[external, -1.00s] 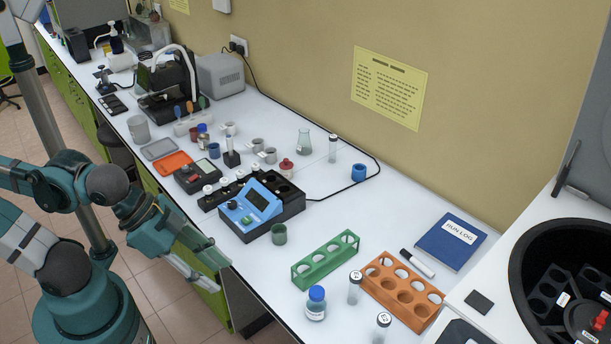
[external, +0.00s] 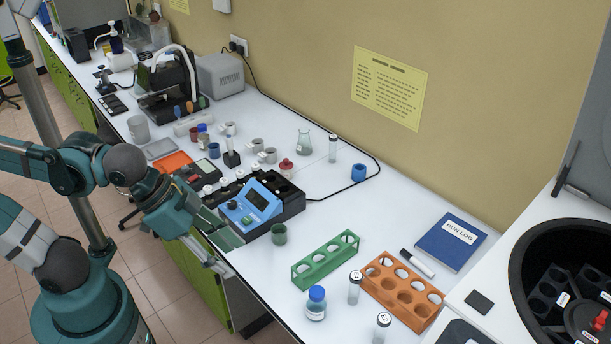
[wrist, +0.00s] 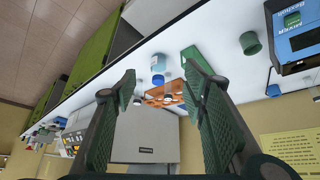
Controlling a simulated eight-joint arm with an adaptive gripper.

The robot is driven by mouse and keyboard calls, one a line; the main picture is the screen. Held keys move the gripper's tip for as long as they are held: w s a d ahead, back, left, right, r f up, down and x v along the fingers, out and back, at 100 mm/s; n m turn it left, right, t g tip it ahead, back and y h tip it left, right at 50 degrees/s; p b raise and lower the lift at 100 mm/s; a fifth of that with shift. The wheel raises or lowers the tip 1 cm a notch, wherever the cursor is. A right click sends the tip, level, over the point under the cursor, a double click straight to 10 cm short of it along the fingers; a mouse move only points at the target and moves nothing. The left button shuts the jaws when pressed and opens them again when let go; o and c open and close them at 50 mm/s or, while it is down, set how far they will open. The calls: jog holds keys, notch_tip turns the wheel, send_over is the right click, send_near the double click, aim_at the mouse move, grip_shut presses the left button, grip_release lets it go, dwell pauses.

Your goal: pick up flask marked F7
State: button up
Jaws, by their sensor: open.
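A clear conical flask (external: 304,142) stands upright towards the back of the bench in the external view. No F7 mark can be read on it, and I cannot make the flask out in the wrist view. My gripper (external: 232,256) is at the front edge of the bench, left of the green cup (external: 279,235) and far from the flask. In the wrist view my gripper (wrist: 160,72) has its two green fingers spread wide, with nothing held between them.
The blue tester (external: 250,205) and its black block stand between my gripper and the flask. A capped vial (external: 333,149) and a blue ring (external: 358,173) are right of the flask. Green (external: 326,260) and orange (external: 403,291) racks and a blue-capped bottle (external: 316,304) stand at front right.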

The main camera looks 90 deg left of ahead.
jog(key=w+a+r+n+g+y+p, duration=0.1)
jog(key=w+a+r+n+g+p, duration=0.2)
jog(key=w+a, duration=0.7)
jog(key=w+a+r+n+p, duration=0.25)
jog(key=w+a+r, duration=0.35)
jog(key=a, duration=0.8)
jog(key=w+a+f+n+g+p, duration=0.1)
jog(key=w+a+p, duration=0.1)
jog(key=a, duration=0.8)
jog(key=w+a+f+n+g+p, duration=0.1)
jog(key=w+a+f+n+p, duration=0.15)
jog(key=a, duration=0.75)
jog(key=n+g+h+p, duration=0.1)
jog(key=n+g+p, duration=0.1)
jog(key=n+p, duration=0.3)
send_near(304, 141)
jog(key=a+m, duration=0.1)
jog(key=a, duration=0.2)
jog(key=shift+d+r, duration=0.1)
jog(key=shift+d, duration=0.1)
jog(key=shift+f+p, duration=0.3)
jog(key=shift+f, duration=1)
